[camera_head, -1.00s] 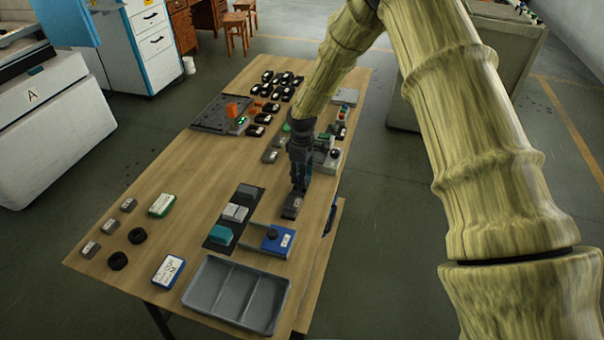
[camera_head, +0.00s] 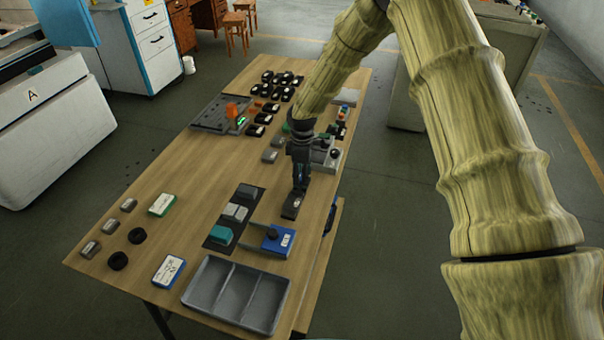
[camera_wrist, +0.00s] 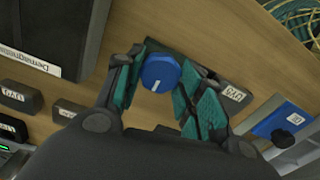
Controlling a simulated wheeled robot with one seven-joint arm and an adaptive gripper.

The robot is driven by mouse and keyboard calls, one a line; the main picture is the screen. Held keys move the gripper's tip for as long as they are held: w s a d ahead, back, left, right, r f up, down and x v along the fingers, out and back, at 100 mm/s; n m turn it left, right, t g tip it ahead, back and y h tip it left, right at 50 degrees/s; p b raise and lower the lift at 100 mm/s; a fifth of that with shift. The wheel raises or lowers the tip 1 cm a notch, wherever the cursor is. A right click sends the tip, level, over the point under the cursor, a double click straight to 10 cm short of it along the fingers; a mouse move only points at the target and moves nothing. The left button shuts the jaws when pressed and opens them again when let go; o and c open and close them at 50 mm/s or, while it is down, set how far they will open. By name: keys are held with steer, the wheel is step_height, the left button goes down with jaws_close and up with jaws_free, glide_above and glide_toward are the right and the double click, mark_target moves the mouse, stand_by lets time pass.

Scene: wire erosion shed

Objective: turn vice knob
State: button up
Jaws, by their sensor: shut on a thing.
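The vice knob (camera_wrist: 158,72) is a round blue cap with a short white line on its face, seen in the wrist view. My gripper (camera_wrist: 157,80) has its teal-padded fingers on either side of the knob, shut on it. The knob sits at a dark grey vice body with a white label (camera_wrist: 233,93) beside the right finger. In the head view my gripper (camera_head: 299,187) points down onto the small dark vice (camera_head: 292,207) near the table's right edge. The knob itself is hidden there by the gripper.
A blue block with a black knob (camera_head: 277,240) and a grey divided tray (camera_head: 210,280) are nearer the front. A dark mat with blocks (camera_head: 217,247) lies to the left. A grey unit (camera_head: 327,158) stands close behind my gripper.

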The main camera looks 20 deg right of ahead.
steer(key=o, duration=1)
step_height(320, 180, up, 12)
steer(key=shift+r, duration=0.1)
